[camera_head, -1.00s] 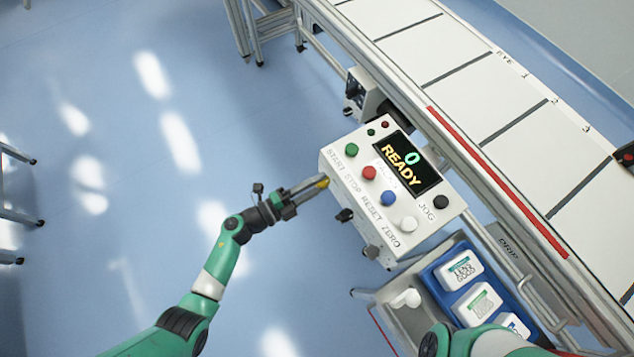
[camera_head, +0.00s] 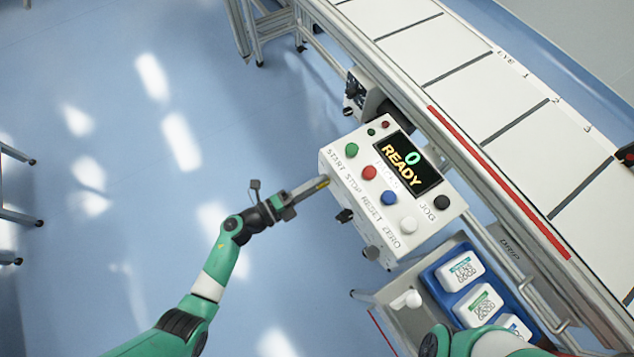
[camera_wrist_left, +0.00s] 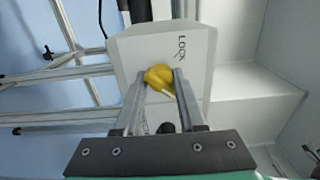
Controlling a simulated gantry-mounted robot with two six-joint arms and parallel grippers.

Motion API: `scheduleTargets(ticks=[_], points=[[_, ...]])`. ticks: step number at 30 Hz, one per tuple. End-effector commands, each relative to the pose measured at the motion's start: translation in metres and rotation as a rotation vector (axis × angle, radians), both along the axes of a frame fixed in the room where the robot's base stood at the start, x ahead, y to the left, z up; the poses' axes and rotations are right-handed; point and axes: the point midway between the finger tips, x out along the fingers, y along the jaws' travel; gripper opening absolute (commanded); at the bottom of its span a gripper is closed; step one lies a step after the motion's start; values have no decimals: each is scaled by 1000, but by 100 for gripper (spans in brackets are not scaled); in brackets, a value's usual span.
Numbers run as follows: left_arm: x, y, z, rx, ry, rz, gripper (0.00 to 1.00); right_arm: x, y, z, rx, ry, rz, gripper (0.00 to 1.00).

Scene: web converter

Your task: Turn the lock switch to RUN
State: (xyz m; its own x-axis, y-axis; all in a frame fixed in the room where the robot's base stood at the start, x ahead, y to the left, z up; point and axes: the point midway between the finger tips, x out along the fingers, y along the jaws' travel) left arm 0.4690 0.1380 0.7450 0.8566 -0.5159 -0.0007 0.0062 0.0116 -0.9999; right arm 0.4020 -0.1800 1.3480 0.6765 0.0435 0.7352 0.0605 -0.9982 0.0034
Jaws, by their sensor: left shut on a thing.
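The yellow lock switch (camera_wrist_left: 160,77) sits on the white face of the control box under the printed word LOCK in the left wrist view. My left gripper (camera_wrist_left: 160,84) is shut on it, one finger on each side. The fingers hide part of the switch and the lettering below it, so I cannot read which position it points to. In the head view, my left gripper (camera_head: 322,184) reaches the left side of the control box (camera_head: 350,200). The display (camera_head: 408,163) reads 0 READY. My right gripper is out of view.
Green, red, blue, white and black buttons cover the box top; dark knobs (camera_head: 344,215) protrude from its side. The conveyor (camera_head: 480,110) runs along the right. A blue crate (camera_head: 437,290) with white containers stands below the box.

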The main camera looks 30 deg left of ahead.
Motion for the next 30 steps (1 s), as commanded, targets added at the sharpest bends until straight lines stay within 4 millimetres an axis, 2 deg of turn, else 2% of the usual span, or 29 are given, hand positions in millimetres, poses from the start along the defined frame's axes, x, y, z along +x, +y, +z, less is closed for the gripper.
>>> scheduleTargets(ticks=[2,3,6,7,22,26,30], points=[[0,1,-3,11,1,3,0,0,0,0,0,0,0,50],[0,1,-3,11,1,3,46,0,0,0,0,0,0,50],[0,1,-2,9,1,2,64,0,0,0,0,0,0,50],[0,1,-1,7,0,2,67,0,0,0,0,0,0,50],[-3,2,1,2,-1,0,67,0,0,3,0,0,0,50],[-19,13,3,0,2,4,67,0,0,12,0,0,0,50],[-48,31,4,2,2,7,67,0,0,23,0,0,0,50]])
